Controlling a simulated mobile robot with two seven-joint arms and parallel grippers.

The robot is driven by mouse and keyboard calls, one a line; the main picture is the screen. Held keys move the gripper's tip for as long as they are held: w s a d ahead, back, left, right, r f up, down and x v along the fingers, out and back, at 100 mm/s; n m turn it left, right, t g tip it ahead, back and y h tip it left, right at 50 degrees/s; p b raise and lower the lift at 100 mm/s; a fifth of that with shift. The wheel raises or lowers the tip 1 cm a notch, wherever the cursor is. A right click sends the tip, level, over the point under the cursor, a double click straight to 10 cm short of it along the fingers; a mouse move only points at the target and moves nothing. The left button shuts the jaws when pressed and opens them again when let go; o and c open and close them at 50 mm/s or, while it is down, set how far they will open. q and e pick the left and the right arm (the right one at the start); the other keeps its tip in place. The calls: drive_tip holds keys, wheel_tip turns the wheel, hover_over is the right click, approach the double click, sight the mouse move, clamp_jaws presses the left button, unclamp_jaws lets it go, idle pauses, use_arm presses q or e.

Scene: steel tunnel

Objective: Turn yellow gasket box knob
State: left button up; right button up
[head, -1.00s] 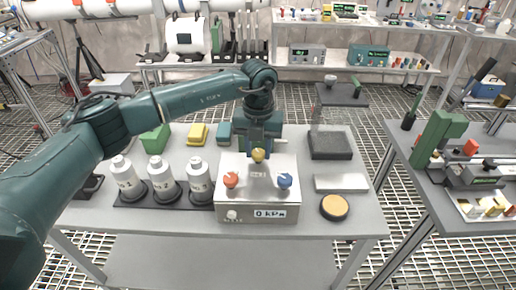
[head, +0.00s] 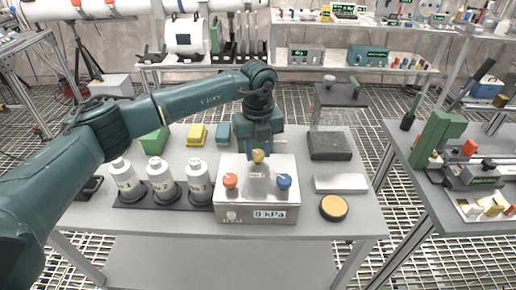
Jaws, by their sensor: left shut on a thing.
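The gasket box (head: 232,203) is a pale metal box at the front middle of the grey table in the head view. Its front display reads 0 kPa. On its top are a yellow knob (head: 258,156) at the back, an orange-red knob (head: 231,181) at the left and a blue knob (head: 284,181) at the right. My left gripper (head: 259,151) reaches down from behind the box and is shut on the yellow knob. Its fingertips are partly hidden. My right gripper is not in view.
Several white bottles (head: 160,176) stand in a dark rack left of the box. A dark block (head: 329,146), a pale slab (head: 340,183) and an orange-topped disc (head: 334,207) lie to its right. Green, yellow (head: 197,134) and teal blocks sit behind the bottles.

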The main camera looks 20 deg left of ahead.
sight(258, 154)
use_arm(q)
drive_tip(key=o, duration=1)
drive_tip(key=shift+r, duration=0.1)
wheel_tip(258, 154, up, 13)
drive_tip(key=shift+r+b, duration=0.1)
drive_tip(key=shift+b, duration=0.65)
